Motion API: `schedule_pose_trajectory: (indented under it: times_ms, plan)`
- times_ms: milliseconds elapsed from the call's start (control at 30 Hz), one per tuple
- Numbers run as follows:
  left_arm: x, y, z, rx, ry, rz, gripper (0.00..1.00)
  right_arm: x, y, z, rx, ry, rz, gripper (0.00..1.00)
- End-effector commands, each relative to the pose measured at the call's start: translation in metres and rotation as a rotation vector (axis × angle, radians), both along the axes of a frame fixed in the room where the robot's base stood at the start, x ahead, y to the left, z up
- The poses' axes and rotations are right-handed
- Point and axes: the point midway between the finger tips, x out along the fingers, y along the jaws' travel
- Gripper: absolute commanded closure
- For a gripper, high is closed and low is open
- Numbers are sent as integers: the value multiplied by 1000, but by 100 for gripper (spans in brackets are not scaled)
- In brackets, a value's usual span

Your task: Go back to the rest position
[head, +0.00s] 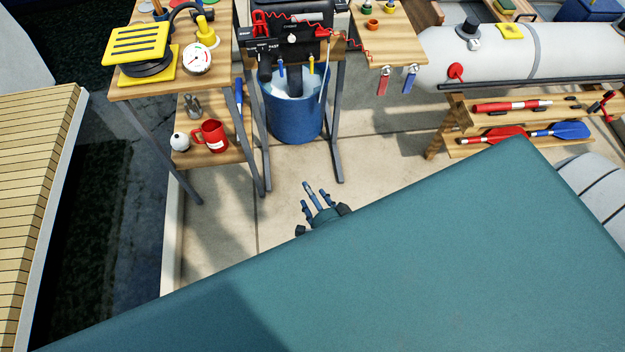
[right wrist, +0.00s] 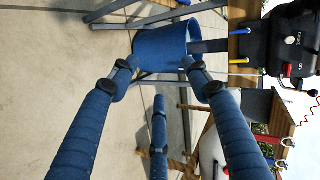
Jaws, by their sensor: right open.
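My right gripper (head: 314,194) shows in the head view past the edge of a large teal surface, over the pale floor and in front of the blue bucket. Its blue fingers point away from me, and the arm behind it is hidden. In the right wrist view the fingers of my right gripper (right wrist: 158,80) are spread wide with nothing between them. The blue bucket (right wrist: 165,42) is ahead of the fingers there. My left gripper is in neither view.
The teal surface (head: 400,250) covers the lower head view. A blue bucket (head: 293,115) stands under a wooden bench. A left stand (head: 222,70) holds a yellow pump (head: 138,45) and red mug (head: 210,136). A shelf (head: 510,122) stands right. Pale floor (head: 385,165) is clear.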

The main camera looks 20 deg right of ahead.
Motion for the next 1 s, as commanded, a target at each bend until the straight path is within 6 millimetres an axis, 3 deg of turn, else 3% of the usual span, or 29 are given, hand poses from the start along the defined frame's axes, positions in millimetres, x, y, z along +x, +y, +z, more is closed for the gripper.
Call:
schedule_pose_trajectory:
  times_ms: [333, 467, 567, 700, 800, 900, 1000]
  plan:
    - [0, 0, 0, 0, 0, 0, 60, -1, 0, -2, -6, 5, 6, 52]
    - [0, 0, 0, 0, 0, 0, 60, -22, 7, -29, -88, 80, 95, 52]
    - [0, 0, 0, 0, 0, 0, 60, -61, 15, -72, -229, 200, 257, 52]
    - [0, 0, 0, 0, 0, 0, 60, -143, 17, -139, -466, 405, 575, 52]
    - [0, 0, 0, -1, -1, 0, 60, -208, 7, -177, -613, 537, 812, 52]
    - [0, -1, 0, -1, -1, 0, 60, -269, -8, -203, -726, 647, 1031, 52]
    - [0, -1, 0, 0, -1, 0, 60, -316, -25, -217, -806, 725, 1206, 52]
